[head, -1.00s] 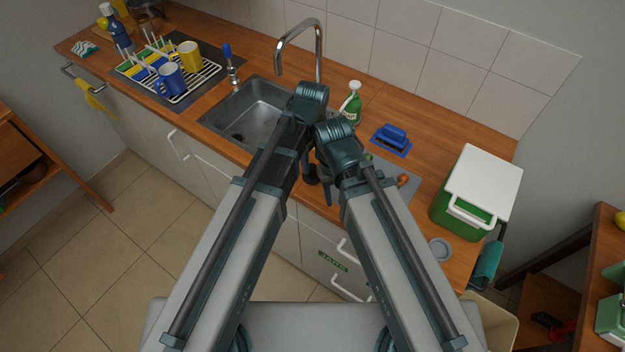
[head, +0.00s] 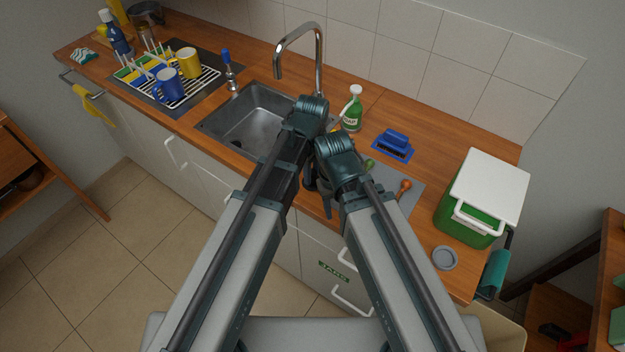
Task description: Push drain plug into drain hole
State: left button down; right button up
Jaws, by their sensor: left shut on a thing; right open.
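The metal sink (head: 222,124) is set into the wooden counter left of my arms. Its drain hole is hard to make out on the basin floor. My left gripper (head: 309,178) is at the counter's front edge, right of the sink, mostly hidden behind my arm links. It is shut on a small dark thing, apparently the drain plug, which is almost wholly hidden. My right gripper (head: 328,198) is open, pointing down close beside the left one.
A curved faucet (head: 320,65) rises behind the sink. A green soap bottle (head: 352,113), a blue brush (head: 395,143) and a green-and-white cooler (head: 480,195) stand to the right, with a grey disc (head: 444,257) in front. A dish rack (head: 203,88) with mugs is at left.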

jog(key=shift+r, duration=0.1)
pick_arm(q)
jog(key=shift+r+p, duration=3.05)
pick_arm(e)
notch_tip(320, 180, up, 6)
jog(key=shift+f, duration=0.1)
